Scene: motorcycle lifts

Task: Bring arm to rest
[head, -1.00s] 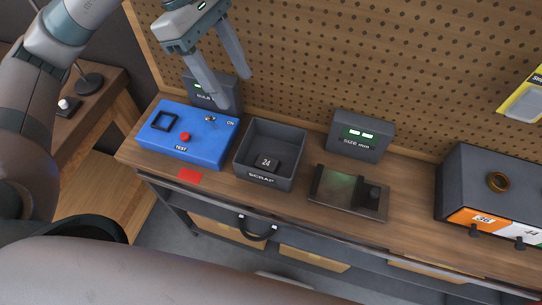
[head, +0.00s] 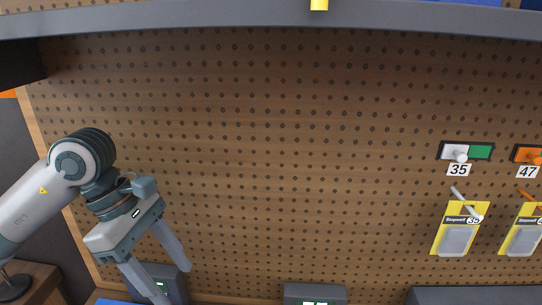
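My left gripper (head: 166,274) hangs at the lower left of the head view, in front of the pegboard. Its two fingers point down and are spread apart with nothing between them. My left arm comes in from the left edge and is bent at the wrist. My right gripper does not show in the head view.
The pegboard (head: 270,150) fills most of the view. Yellow packs (head: 455,238) hang at right below labels 35 and 47. Dark display boxes (head: 315,293) stand along the bottom edge. A grey shelf edge (head: 270,18) runs across the top. The bench top is mostly out of view.

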